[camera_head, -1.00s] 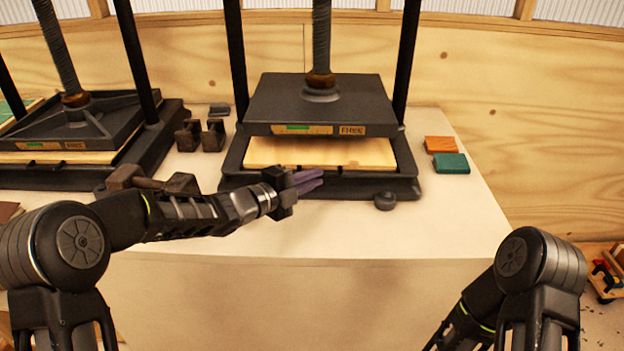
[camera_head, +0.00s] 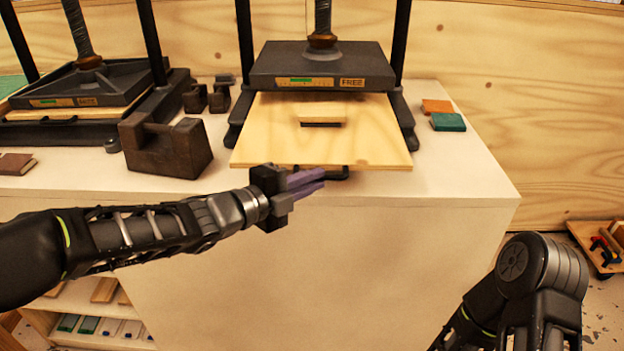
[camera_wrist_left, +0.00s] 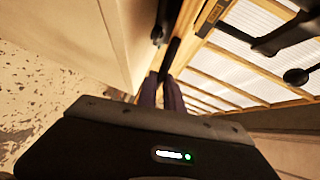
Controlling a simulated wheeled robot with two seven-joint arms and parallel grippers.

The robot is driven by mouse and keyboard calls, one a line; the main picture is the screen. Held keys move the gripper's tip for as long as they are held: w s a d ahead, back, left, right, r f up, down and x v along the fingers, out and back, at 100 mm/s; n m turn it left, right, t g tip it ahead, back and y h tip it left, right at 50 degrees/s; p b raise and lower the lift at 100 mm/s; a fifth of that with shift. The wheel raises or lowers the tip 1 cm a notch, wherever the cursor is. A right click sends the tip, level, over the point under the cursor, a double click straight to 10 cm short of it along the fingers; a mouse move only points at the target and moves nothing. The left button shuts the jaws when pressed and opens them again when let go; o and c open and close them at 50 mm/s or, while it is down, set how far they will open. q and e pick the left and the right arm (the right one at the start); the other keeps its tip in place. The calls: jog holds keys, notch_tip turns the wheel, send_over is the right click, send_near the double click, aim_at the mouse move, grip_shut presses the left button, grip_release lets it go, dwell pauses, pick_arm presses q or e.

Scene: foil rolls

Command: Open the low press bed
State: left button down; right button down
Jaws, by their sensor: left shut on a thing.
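The low press bed (camera_head: 375,146) is a pale wooden board slid out toward me from under the dark plate (camera_head: 320,57) of the right press. A small wooden block with a dark underside (camera_head: 322,110) lies on it. A dark handle (camera_head: 336,173) shows at the bed's front edge. My left gripper (camera_head: 322,179) has its purple fingers shut on this handle, which also shows as a dark bar in the left wrist view (camera_wrist_left: 172,52). The fingers partly hide the handle. My right gripper is out of view; only part of that arm shows.
A second press (camera_head: 75,92) stands at the left with its bed in. A heavy dark brown block (camera_head: 160,150) lies between the presses. Orange (camera_head: 437,106) and green (camera_head: 448,122) blocks lie at the right. The front right tabletop (camera_head: 455,175) is clear.

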pick_arm(q)
jog(key=shift+s, duration=1.05)
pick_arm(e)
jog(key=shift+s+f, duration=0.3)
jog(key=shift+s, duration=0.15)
pick_arm(q)
jog(key=c, duration=1.5)
grip_release()
jog(key=shift+a, duration=0.1)
jog(key=v, duration=0.7)
jog(key=shift+s+a+p, duration=0.2)
jog(key=shift+s+p, duration=0.05)
jog(key=shift+p, duration=0.05)
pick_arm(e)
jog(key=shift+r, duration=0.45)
